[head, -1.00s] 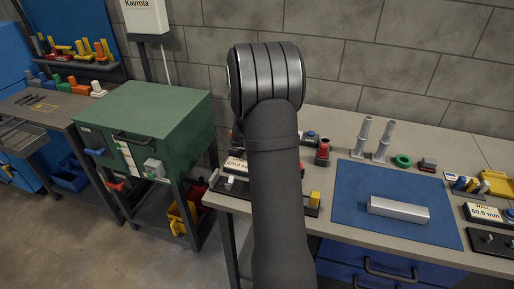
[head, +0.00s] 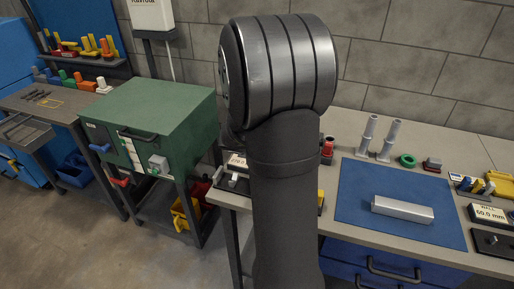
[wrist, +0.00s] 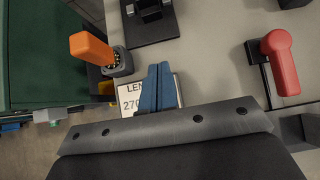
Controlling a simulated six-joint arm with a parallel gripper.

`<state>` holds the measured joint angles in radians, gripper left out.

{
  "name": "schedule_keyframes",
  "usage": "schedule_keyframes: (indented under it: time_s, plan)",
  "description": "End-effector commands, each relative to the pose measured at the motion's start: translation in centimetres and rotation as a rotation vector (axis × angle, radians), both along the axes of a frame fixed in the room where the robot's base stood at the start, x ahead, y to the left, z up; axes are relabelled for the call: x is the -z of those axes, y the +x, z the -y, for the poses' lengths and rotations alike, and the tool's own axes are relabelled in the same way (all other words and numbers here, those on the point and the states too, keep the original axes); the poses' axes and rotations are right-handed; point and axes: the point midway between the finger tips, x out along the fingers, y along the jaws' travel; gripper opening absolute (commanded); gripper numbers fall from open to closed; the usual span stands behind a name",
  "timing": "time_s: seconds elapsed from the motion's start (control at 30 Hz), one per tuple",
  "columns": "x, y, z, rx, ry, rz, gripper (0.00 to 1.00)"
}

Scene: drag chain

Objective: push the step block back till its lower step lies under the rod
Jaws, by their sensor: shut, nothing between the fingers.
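My gripper (wrist: 158,90) shows in the wrist view as two blue fingers, closed together with nothing between them. They point over a white label (wrist: 131,95) reading "LEN" and "270". A black fixture (wrist: 150,25) with a grey top part stands beyond the fingertips, apart from them. I cannot tell whether the step block or the rod belongs to it. In the head view my arm hides the gripper and much of the bench's left end. A black base (head: 230,184) with a small pale block shows left of the arm, below the length label (head: 237,160).
In the wrist view an orange-handled part (wrist: 92,47) stands left of the fingers and a red-handled part (wrist: 281,62) stands right. A green cabinet (head: 150,112) stands left of the bench. A silver bar (head: 402,209) lies on the blue mat (head: 365,188).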

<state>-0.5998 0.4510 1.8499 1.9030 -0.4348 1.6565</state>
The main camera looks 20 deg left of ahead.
Motion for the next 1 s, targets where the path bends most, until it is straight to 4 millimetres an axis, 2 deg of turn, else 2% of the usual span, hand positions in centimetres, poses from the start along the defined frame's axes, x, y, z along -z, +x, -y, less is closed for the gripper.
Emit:
schedule_keyframes:
  time_s: [0.1,0.27,0.43,0.57,1.0]
  plan:
    - [-1.0,-0.8,-0.1,0.0,0.001,0.002,0.0]
    - [-1.3,-1.5,-0.5,-0.002,-0.001,0.0,0.0]
    - [-0.9,-1.1,-0.4,0.001,-0.001,0.0,0.0]
    - [0.2,0.0,-0.4,0.001,-0.002,-0.002,0.0]
    - [5.5,5.2,-0.4,0.001,-0.002,-0.002,0.0]
